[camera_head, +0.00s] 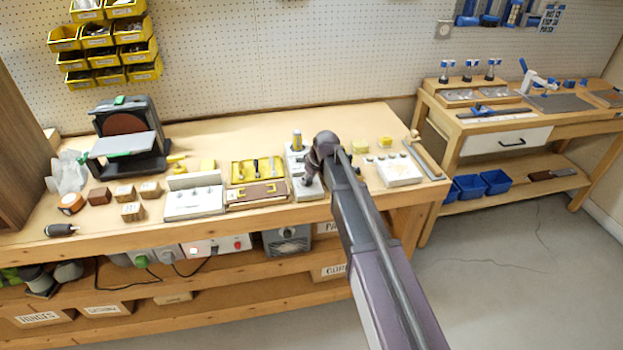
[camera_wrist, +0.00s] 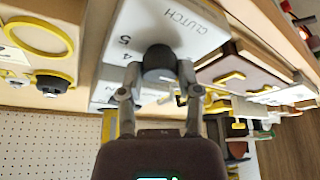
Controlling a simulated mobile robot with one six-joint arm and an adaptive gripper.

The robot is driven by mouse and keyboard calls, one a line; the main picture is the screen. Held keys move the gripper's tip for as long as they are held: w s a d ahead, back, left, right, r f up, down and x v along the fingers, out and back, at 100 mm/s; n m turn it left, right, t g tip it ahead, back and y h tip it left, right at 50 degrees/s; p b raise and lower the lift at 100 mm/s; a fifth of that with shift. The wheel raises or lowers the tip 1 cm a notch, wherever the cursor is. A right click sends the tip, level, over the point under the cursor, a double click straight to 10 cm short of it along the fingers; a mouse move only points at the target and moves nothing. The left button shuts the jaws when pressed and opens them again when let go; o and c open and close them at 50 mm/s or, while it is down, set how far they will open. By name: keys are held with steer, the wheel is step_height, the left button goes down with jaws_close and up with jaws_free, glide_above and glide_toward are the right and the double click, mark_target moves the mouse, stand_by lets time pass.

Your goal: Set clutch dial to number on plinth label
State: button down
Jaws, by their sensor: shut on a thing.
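The clutch plinth (camera_head: 294,160) is a narrow pale block on the bench, partly behind my arm in the head view. In the wrist view the plinth (camera_wrist: 190,20) shows its white face with the word CLUTCH and the numerals 5 and 4 beside the dial. The dial (camera_wrist: 158,60) is a dark round knob. My gripper (camera_wrist: 160,88) is shut on the dial, one finger on each side. In the head view my gripper (camera_head: 309,183) is small and dark over the plinth. I cannot make out a pointer on the dial or a target number on the label.
A yellow tray (camera_head: 257,170) and brown box stand just left of the plinth. Further left are a white fixture (camera_head: 194,202), wooden cubes and a disc sander (camera_head: 127,135). A white block with small parts (camera_head: 398,172) stands to the right. Front bench edge has little free room.

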steer(key=shift+d, duration=0.3)
steer(key=shift+a, duration=0.15)
steer(key=shift+m, duration=0.3)
steer(key=shift+a+m+t+h, duration=0.1)
steer(key=shift+m+t+h, duration=0.25)
steer(key=shift+m, duration=0.35)
steer(key=m+h, duration=0.1)
steer(key=m, duration=0.2)
steer(key=m+t+h, duration=0.1)
steer(key=m, duration=0.2)
steer(key=shift+w+a+m+h, duration=0.15)
steer(key=shift+m+h, duration=0.1)
steer(key=shift+m, duration=0.15)
